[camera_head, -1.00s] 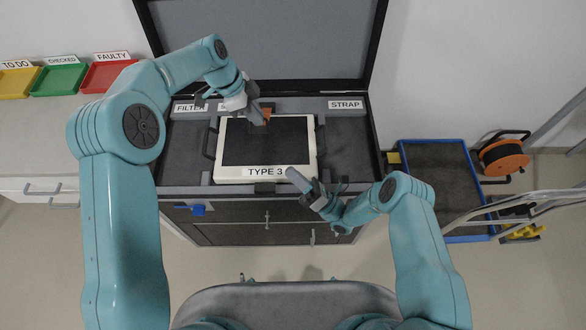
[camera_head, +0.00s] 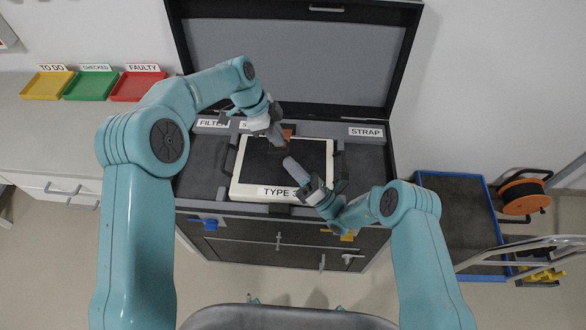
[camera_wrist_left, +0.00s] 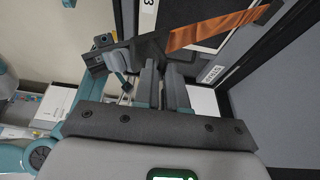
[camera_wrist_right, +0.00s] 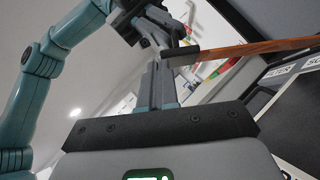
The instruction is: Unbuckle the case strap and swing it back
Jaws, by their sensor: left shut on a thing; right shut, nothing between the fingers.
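The orange-brown strap (camera_head: 288,133) of the open case rises at the back of the TYPE 3 device (camera_head: 245,190). In the left wrist view the strap (camera_wrist_left: 215,28) runs to a dark end piece (camera_wrist_left: 140,50) across the fingertips. My left gripper (camera_head: 282,146) is shut on that dark end, above the device's dark screen. My right gripper (camera_head: 290,163) is shut and empty, just nearer to me than the left one. In the right wrist view the strap (camera_wrist_right: 250,50) and its dark end lie close by the right fingertips (camera_wrist_right: 165,62); touching cannot be told.
The case lid (camera_head: 295,60) stands open behind. A STRAP label (camera_head: 366,132) marks the case's right side. Yellow (camera_head: 47,86), green and red trays sit on the left counter. A blue-edged cart (camera_head: 455,220) and an orange cable reel (camera_head: 522,197) stand right.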

